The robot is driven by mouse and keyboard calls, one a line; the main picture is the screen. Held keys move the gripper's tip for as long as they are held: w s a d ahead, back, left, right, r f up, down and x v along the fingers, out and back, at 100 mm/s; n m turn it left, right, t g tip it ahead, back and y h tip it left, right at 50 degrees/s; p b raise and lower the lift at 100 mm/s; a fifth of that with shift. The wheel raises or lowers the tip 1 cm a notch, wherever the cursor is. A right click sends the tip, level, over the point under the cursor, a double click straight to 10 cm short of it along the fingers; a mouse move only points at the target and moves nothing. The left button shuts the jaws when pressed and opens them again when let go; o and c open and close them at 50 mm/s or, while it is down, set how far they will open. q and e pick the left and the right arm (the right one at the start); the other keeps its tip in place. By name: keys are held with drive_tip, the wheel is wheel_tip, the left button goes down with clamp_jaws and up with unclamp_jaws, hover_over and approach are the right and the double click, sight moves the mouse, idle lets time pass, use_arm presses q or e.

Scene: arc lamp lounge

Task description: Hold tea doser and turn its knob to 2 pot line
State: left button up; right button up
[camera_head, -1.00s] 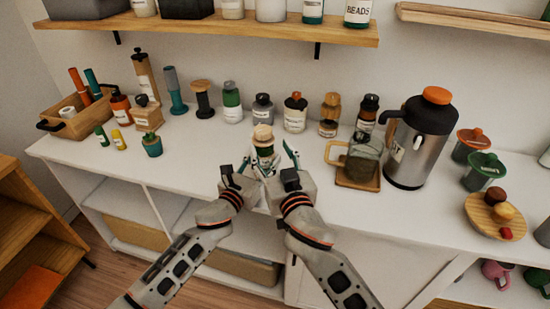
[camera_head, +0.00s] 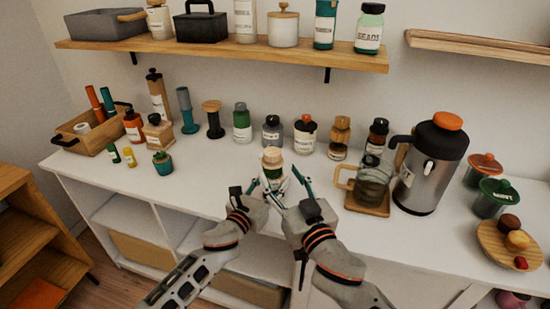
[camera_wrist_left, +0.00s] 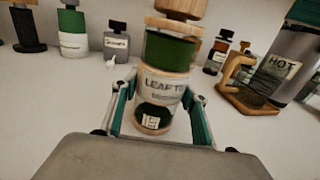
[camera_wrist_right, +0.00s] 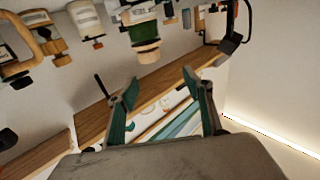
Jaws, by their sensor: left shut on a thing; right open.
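The tea doser (camera_head: 273,171) stands upright near the counter's front edge, with a wooden knob on top, a green band and a pale label. In the left wrist view the doser (camera_wrist_left: 165,85) shows label text starting "LEAF T" and a small window low on its front. My left gripper (camera_wrist_left: 160,92) has its teal fingers on both sides of the doser's lower body, shut on it. My right gripper (camera_head: 292,193) is open and empty, just right of and in front of the doser. In the right wrist view the doser (camera_wrist_right: 147,38) appears upside down, beyond the open fingers (camera_wrist_right: 160,88). The dial setting is unreadable.
Right of the doser, a glass pitcher (camera_head: 372,180) stands on a wooden tray (camera_head: 367,209), beside a steel dispenser (camera_head: 427,170). Several jars, such as the green one (camera_head: 242,125), line the back. A wall shelf (camera_head: 220,50) hangs above.

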sight(277, 157)
drive_tip(key=shift+w+d+n+g+y, duration=0.6)
drive_tip(key=shift+d+n+g+y, duration=0.7)
drive_tip(key=shift+d, duration=0.75)
drive_tip(key=x, duration=1.2)
drive_tip(key=c, duration=1.1)
